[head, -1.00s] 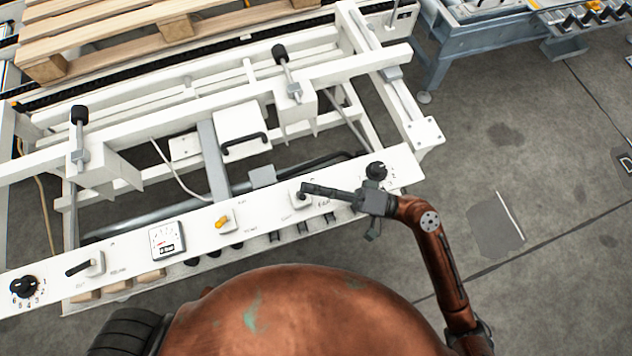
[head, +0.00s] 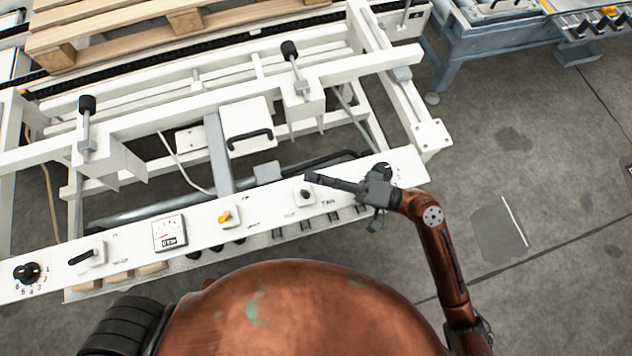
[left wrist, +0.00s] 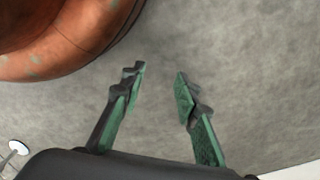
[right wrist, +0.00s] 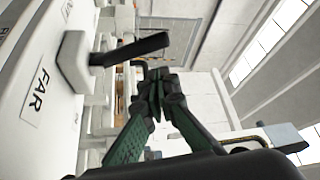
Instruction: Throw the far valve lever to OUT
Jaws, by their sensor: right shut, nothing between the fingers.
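The far valve lever (head: 305,196) is a dark handle on a small white block on the white control panel. In the right wrist view its black handle (right wrist: 138,49) sticks out from the white block beside the FAR label. My right gripper (head: 312,179) is shut and empty, its fingertips just beyond the lever in the head view. In the right wrist view its closed fingertips (right wrist: 160,78) are close to the handle; I cannot tell whether they touch. My left gripper (left wrist: 160,77) is open and empty over the floor, out of the head view.
The panel (head: 200,238) also carries a yellow switch (head: 226,217), a gauge (head: 170,233), black knobs and another black lever (head: 84,256) at the left. White frame beams (head: 200,110) and a wooden pallet (head: 130,28) stand behind.

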